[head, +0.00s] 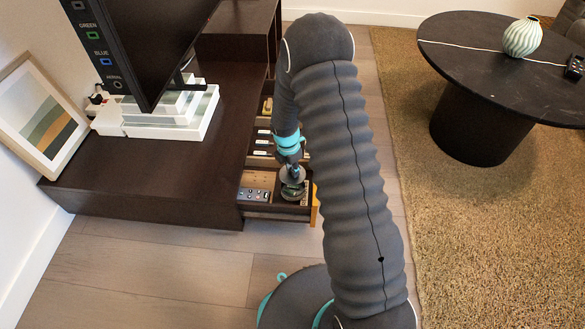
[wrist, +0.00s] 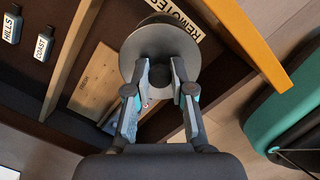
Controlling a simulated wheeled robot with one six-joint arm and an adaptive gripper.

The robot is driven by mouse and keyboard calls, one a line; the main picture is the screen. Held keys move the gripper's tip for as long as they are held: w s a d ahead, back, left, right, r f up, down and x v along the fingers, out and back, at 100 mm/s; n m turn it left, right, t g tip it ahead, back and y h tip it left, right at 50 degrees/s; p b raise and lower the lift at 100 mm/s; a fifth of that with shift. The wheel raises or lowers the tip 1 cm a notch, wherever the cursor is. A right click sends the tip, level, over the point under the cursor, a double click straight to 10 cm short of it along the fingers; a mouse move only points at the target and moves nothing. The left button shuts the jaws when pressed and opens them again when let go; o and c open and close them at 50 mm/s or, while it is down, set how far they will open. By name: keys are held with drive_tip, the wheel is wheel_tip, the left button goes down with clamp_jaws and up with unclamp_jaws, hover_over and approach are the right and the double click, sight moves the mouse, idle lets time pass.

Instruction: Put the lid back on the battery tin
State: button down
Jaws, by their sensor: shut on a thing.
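My gripper (wrist: 161,80) is shut on the dark knob of a round grey lid (wrist: 150,42). In the head view, my gripper (head: 291,163) points down into an open drawer, with the lid (head: 292,174) under its fingertips. A round dark greenish tin (head: 292,191) sits in the drawer just below the lid. The lid looks to be above the tin, but I cannot tell whether they touch. In the wrist view the lid hides most of what is under it; a dark round edge shows behind its top.
The drawer (head: 262,209) has wooden dividers, a "REMOTES" label (wrist: 182,17) and a compartment holding a remote (head: 255,194). An orange drawer front (wrist: 253,42) borders the right. A dark cabinet (head: 150,180) stands left; a round black table (head: 480,60) stands right.

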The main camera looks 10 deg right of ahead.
drive_tip(key=shift+f+b, duration=1.85)
drive_tip(key=shift+f, duration=0.35)
drive_tip(key=shift+f+b, duration=0.35)
drive_tip(key=shift+f, duration=0.55)
drive_tip(key=shift+d+p, duration=0.1)
drive_tip(key=shift+p, duration=0.25)
drive_tip(key=shift+f, duration=0.15)
idle(0.7)
drive_tip(key=shift+c, duration=2.2)
unclamp_jaws()
drive_tip(key=shift+p, duration=0.35)
drive_tip(key=shift+r+p, duration=2.85)
drive_tip(key=shift+r, duration=0.7)
